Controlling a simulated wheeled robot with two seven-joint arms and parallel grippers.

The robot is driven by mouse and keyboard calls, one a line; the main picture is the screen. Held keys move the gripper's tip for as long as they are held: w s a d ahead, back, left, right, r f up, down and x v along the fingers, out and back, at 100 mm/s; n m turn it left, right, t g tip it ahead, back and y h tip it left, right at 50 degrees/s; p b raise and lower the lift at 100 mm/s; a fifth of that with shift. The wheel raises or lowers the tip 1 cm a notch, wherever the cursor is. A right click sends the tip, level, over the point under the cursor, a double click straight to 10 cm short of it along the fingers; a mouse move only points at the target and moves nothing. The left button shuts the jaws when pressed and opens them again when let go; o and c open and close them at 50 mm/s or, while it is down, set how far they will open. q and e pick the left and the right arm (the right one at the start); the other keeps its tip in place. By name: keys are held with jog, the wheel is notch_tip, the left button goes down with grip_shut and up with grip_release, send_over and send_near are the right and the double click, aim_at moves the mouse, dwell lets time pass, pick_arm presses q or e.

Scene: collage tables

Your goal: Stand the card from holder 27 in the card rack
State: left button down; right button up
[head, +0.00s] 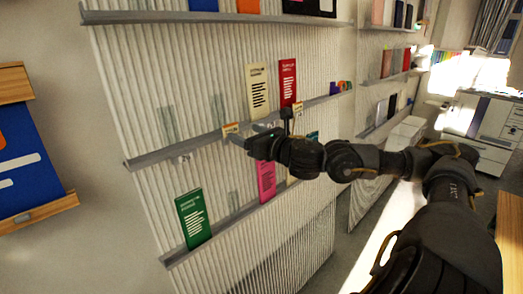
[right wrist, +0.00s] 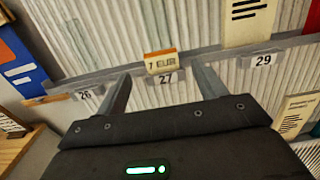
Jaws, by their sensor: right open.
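A small card (right wrist: 161,62) reading "7 EUR", with an orange top band, stands in holder 27 (right wrist: 167,78) on the shelf edge. The card also shows in the head view (head: 231,129). My right gripper (right wrist: 163,76) is open, with one finger on each side of the card and holder; in the head view it reaches the middle shelf (head: 243,133). I cannot tell whether a finger touches the card. My left gripper is out of view. I cannot make out a card rack for certain in either view.
A cream booklet (head: 257,90) and a red booklet (head: 288,82) stand on the middle shelf. Another small card (head: 298,108) sits on its edge. A green booklet (head: 194,218) and a pink one (head: 266,181) stand below. Holders 26 (right wrist: 86,94) and 29 (right wrist: 263,60) flank holder 27.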

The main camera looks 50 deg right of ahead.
jog(key=shift+s+b, duration=1.85)
jog(key=shift+s, duration=0.8)
jog(key=shift+f, duration=0.15)
